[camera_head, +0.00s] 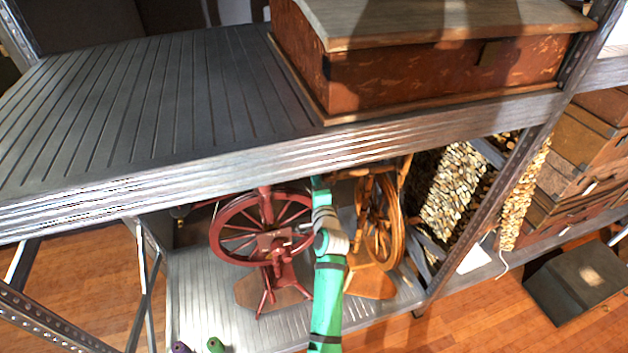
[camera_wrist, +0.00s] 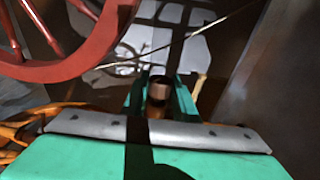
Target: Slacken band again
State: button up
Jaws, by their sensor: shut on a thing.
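A red spinning wheel (camera_head: 262,228) stands on the lower shelf, and part of its rim shows at the upper left of the wrist view (camera_wrist: 75,60). In the wrist view, my gripper (camera_wrist: 159,84) has its green fingers shut on a small brown wooden piece (camera_wrist: 160,93). The rim is to the left of the fingers, apart from them. A thin pale line (camera_wrist: 185,38) runs slantwise beyond the fingertips; I cannot tell whether it is the band. In the head view, my green arm reaches up beside the red wheel, and my fingertips cannot be made out.
A brown wooden spinning wheel (camera_head: 380,225) stands close to the right of my arm. The metal upper shelf (camera_head: 130,110) overhangs the space and carries a large red-brown chest (camera_head: 430,75). Purple and green small items (camera_head: 198,347) lie at the lower shelf's front left.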

jog(key=g, duration=0.4)
jog(key=shift+r+h, duration=0.2)
jog(key=shift+h, duration=0.2)
jog(key=g+h, duration=0.1)
jog(key=g, duration=0.4)
jog(key=shift+w, duration=0.1)
jog(key=g+h, duration=0.1)
jog(key=g, duration=0.5)
jog(key=shift+f+n+g, duration=0.1)
jog(key=shift+n+g, duration=0.2)
jog(key=shift+g+h, duration=0.3)
jog(key=shift+g, duration=0.2)
jog(key=shift+f+g, duration=0.1)
jog(key=shift+g, duration=0.4)
jog(key=shift+s+f+g+h, duration=0.2)
jog(key=shift+g+h, duration=0.1)
jog(key=shift+g, duration=0.4)
jog(key=o, duration=1.1)
jog(key=shift+c, duration=0.2)
jog(key=shift+r, duration=0.15)
